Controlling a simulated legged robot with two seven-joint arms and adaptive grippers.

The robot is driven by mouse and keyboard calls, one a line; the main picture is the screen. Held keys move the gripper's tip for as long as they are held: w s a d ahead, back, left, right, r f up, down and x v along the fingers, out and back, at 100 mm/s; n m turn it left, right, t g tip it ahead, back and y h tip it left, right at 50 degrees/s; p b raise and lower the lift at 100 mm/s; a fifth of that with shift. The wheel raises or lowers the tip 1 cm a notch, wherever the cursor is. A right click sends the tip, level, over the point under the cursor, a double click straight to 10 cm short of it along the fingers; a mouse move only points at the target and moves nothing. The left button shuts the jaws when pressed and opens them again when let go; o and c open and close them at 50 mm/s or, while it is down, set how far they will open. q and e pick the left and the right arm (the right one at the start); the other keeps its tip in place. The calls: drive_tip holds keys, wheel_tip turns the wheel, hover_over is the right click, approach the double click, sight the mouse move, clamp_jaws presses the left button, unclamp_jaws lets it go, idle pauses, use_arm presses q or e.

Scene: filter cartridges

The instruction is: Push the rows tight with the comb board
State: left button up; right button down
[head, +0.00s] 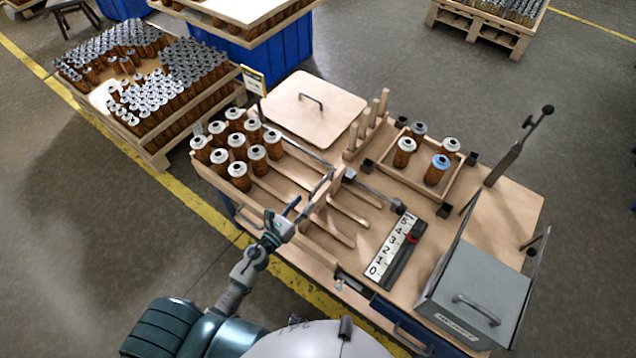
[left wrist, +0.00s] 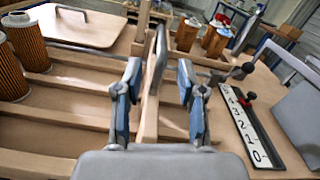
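The comb board (head: 337,186) is an upright wooden board with a grey handle, standing across the slatted lanes of a wooden tray (head: 221,190). Several orange-brown cartridges with pale caps (head: 257,153) stand in rows at the tray's left end, apart from the board. My left gripper (head: 285,208) is over the tray's near side, close to the board. In the left wrist view its two fingers (left wrist: 160,95) are apart, with the board's grey handle (left wrist: 159,58) showing between and beyond them. I cannot tell whether they touch it. My right gripper is not in view.
A wooden lid (head: 315,108) with a handle lies behind the tray. A small tray (head: 433,196) with a few cartridges stands to the right. A number scale (head: 392,248) with a red marker and a grey box (head: 480,290) are on the bench's near right.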

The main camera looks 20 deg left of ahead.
sight(319, 185)
use_arm(q)
drive_tip(key=x, duration=0.8)
drive_tip(key=shift+w+d+p, duration=0.3)
drive_tip(key=shift+w+p, duration=0.05)
drive_tip(key=shift+p, duration=0.05)
drive_tip(key=shift+f, duration=0.1)
drive_tip(key=shift+a, duration=0.1)
drive_tip(key=shift+c, duration=0.4)
clamp_jaws()
